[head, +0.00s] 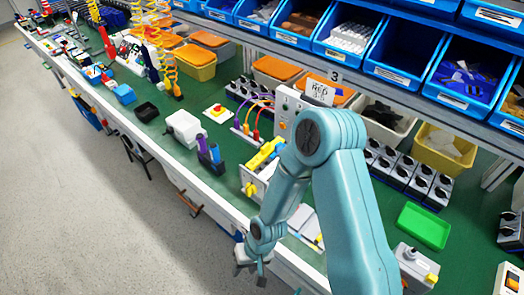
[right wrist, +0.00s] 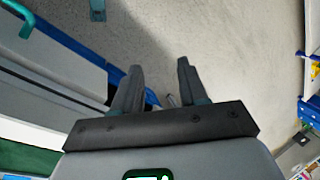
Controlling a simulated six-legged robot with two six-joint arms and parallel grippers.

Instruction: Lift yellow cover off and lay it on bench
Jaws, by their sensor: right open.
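A yellow cover (head: 264,153) sits on top of a light grey switch box at the front edge of the green bench (head: 228,142), left of my right arm. A yellow knob (head: 250,189) shows on the box's front face. My arm hides part of the box's right side. My right gripper (head: 252,272) is low, in front of the bench edge and apart from the cover. In the right wrist view its two fingers (right wrist: 160,68) are spread with nothing between them, over grey floor. My left gripper is not in view.
A device with purple and orange cables (head: 256,120) stands behind the switch box. A green tray (head: 423,226) lies right of my arm. Blue bins (head: 348,36) line the shelf above.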

